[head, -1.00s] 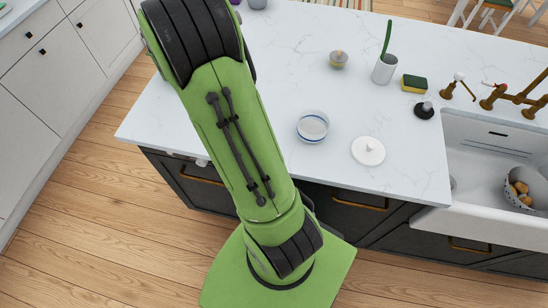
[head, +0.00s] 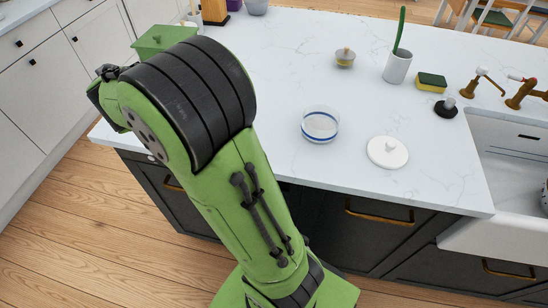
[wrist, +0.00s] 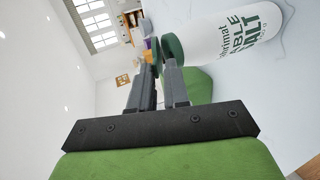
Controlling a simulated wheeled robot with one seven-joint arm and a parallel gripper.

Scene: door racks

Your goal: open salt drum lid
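The salt drum (wrist: 240,32) shows in the wrist view at the top right, white with green lettering, lying sideways in this turned picture. Its round green lid (wrist: 173,46) is at its left end. In the head view my green arm covers the left of the counter, and I do not see the drum there.
The pale marble counter (head: 300,50) bears a blue-striped glass bowl (head: 320,124), a white round lid with a knob (head: 387,152), a small lidded pot (head: 345,57), a white cup (head: 397,66) and a sponge (head: 431,81). A sink (head: 515,170) is at the right. Bare counter surrounds the bowl.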

